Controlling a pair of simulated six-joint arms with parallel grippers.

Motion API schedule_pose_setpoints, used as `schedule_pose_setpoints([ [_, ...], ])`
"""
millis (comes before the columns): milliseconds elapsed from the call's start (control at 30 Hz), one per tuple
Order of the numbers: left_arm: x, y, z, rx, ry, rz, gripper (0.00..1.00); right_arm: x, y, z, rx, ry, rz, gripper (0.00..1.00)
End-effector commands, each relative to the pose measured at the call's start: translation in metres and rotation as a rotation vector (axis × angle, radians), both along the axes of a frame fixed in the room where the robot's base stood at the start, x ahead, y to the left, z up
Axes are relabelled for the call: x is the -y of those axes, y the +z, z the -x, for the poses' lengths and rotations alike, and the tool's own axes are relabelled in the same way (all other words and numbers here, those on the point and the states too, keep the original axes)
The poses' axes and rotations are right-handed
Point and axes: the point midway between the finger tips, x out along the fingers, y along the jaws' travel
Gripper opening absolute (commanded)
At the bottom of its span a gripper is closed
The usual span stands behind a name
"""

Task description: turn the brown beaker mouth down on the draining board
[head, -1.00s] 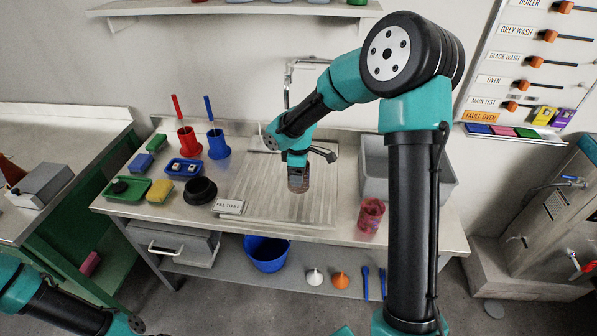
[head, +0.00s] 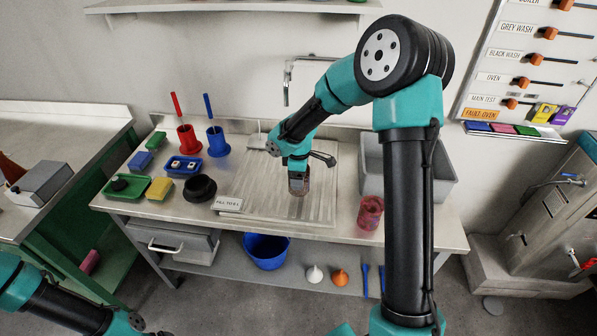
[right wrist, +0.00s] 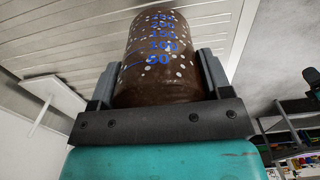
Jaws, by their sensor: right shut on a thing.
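The brown beaker (head: 299,187) with blue volume marks and white specks is held over the draining board (head: 250,190). My right gripper (head: 298,176) points down and is shut on it. In the right wrist view the beaker (right wrist: 160,60) sits between both fingers of the gripper (right wrist: 158,95). Its 50 mark is nearest the palm, so its base is by the gripper and its mouth faces away, down towards the ribbed board. I cannot tell whether the rim touches the board. Only part of my left arm shows at the lower left; its gripper is out of view.
A red beaker (head: 370,212) stands right of the board, before the grey sink (head: 440,180). A label plate (head: 228,204) lies at the board's front left. Left of it are a black round dish (head: 199,189), a yellow sponge (head: 159,188) and a blue tray (head: 183,173).

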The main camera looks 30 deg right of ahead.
Motion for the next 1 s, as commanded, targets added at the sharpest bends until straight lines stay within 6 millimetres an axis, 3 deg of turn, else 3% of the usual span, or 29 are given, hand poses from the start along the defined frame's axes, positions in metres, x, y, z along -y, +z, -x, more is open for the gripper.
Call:
schedule_pose_setpoints([
  [433,0.0,0.0,0.0,0.0,0.0,0.0,1.0,0.0,-0.025,0.0,-0.001,0.001,0.0,0.49],
  [1000,0.0,0.0,0.0,0.0,0.0,0.0,1.0,0.0,-0.027,0.0,0.0,0.001,0.0,0.49],
])
